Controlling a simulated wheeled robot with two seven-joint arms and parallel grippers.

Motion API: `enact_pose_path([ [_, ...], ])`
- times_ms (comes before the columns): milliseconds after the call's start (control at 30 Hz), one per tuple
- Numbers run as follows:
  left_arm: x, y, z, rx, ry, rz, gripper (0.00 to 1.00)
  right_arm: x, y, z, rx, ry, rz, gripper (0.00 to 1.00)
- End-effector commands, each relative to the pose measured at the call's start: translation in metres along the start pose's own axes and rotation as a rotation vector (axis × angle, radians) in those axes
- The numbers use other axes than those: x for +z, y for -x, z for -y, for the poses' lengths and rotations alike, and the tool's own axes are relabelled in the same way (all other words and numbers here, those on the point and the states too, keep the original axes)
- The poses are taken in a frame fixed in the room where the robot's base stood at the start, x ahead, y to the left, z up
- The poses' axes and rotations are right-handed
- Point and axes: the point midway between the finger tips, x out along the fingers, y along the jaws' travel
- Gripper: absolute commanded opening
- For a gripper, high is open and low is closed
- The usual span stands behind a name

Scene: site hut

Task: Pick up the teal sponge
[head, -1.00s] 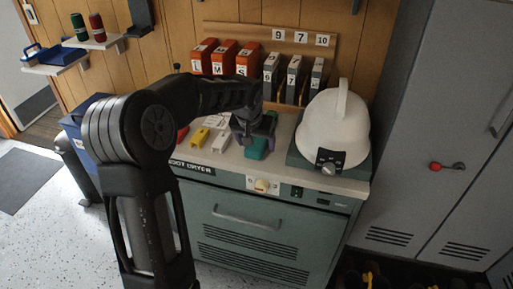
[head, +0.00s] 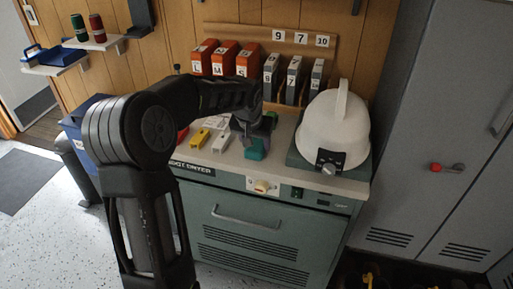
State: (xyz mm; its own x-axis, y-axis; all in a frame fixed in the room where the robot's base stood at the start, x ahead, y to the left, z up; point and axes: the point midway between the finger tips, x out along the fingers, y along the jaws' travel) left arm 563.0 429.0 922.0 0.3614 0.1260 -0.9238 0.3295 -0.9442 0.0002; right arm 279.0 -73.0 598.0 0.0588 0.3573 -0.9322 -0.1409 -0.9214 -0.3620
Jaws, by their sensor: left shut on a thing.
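The teal sponge (head: 256,149) is on the counter top of the boot dryer, left of the white kettle-like dome. My left gripper (head: 255,138) comes down over it from above and is shut on it. The fingers hide the upper part of the sponge. I cannot tell whether the sponge still touches the counter. My right gripper is not in view.
Yellow (head: 199,138) and white (head: 221,141) blocks lie just left of the sponge. The white dome (head: 333,130) on its dark base stands close on the right. Orange (head: 226,59) and grey (head: 293,79) numbered or lettered binders stand behind. Grey lockers (head: 440,130) are at right.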

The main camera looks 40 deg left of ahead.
Motion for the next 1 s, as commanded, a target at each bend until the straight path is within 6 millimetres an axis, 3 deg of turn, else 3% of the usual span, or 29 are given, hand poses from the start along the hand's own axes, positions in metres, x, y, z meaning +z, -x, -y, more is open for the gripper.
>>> enact_pose_path([
  [167, 0.0, 0.0, 0.0, 0.0, 0.0, 0.0, 0.13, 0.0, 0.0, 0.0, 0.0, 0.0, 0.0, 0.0],
  [567, -0.004, 0.009, 0.0, 0.0, 0.0, -0.002, 0.12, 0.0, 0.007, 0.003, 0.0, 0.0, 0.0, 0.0],
  [1000, -0.035, 0.082, -0.001, 0.001, 0.0, -0.003, 0.12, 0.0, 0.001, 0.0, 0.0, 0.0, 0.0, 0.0],
])
